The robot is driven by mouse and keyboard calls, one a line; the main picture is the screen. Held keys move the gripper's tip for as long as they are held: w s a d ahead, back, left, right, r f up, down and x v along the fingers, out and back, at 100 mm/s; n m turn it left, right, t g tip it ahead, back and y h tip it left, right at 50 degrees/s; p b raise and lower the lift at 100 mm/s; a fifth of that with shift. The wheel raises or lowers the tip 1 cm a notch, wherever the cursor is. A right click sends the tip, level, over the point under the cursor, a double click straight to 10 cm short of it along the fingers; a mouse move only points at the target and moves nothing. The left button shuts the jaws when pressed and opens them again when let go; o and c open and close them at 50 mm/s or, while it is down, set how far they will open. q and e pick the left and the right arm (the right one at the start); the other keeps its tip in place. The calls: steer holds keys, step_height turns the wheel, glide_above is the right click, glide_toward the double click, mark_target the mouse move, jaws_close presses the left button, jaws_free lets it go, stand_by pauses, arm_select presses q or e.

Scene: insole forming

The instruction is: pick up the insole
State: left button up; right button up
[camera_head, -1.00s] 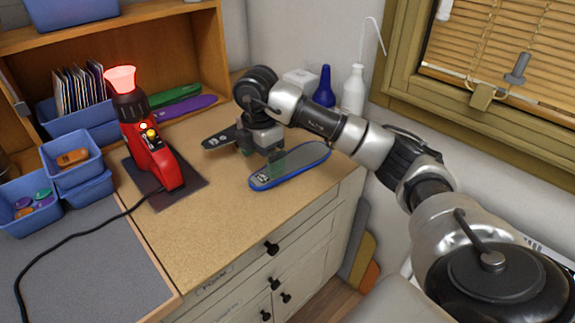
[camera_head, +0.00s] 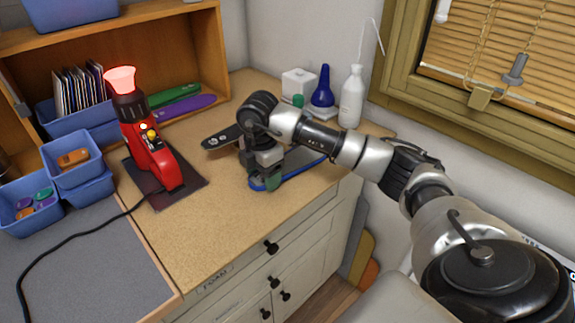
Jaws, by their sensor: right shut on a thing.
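A grey insole with a blue edge (camera_head: 305,162) lies on the cork-coloured worktop, with its long side slanting up to the right. My right gripper (camera_head: 262,182) points down at its near left end and is shut on it. The gripper and wrist hide much of the insole. A dark insole (camera_head: 220,138) lies just behind and left of the gripper, partly covered by my wrist. My left gripper does not show.
A red heat tool with a glowing top (camera_head: 160,160) stands on a dark mat to the left, its black cable running forward. Blue bins (camera_head: 85,185) stand further left. A blue bottle (camera_head: 322,90) and a white bottle (camera_head: 352,98) stand at the back. The front worktop (camera_head: 200,245) is clear.

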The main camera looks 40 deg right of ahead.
steer(key=shift+r, duration=0.1)
step_height(320, 180, up, 4)
steer(key=shift+r+b, duration=0.1)
steer(key=shift+b, duration=0.2)
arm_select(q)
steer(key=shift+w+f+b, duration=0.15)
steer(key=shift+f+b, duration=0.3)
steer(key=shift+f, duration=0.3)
arm_select(e)
steer(key=s+d+r, duration=0.2)
steer(key=s+r, duration=0.4)
steer(key=s, duration=0.5)
steer(key=shift+s+r, duration=0.25)
steer(key=shift+r, duration=0.05)
